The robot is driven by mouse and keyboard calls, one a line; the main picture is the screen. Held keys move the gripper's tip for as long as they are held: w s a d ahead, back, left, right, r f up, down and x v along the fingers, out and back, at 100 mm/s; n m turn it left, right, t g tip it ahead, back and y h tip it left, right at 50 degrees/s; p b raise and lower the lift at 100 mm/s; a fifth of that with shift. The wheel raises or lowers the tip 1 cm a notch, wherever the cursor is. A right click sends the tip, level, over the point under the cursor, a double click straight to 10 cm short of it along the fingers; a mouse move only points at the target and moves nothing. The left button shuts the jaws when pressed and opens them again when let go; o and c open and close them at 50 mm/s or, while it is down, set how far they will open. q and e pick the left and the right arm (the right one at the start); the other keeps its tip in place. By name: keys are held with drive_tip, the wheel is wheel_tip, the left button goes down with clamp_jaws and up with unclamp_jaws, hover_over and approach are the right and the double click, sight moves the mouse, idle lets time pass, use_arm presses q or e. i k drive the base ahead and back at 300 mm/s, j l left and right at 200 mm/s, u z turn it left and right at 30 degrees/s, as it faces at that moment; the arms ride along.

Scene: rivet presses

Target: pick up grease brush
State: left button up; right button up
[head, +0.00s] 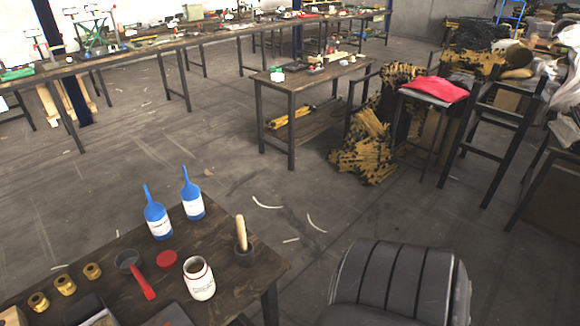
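On the wooden table (225,283) at the lower left, a light wooden handle (240,228) stands nearly upright in a small dark cup (244,254). It looks like the grease brush; its lower end is hidden in the cup. A tool with a red handle (142,281) and a dark round head lies further left. Neither of my grippers is in view.
Two blue-and-white bottles (157,220) (192,200) stand at the table's back edge. Several brass fittings (64,285) sit at the left. A dark padded chair (400,285) stands right of the table. Open floor (200,140) lies behind, with workbenches (310,85) beyond.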

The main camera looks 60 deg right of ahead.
sight(241, 232)
drive_tip(key=z, duration=1.5)
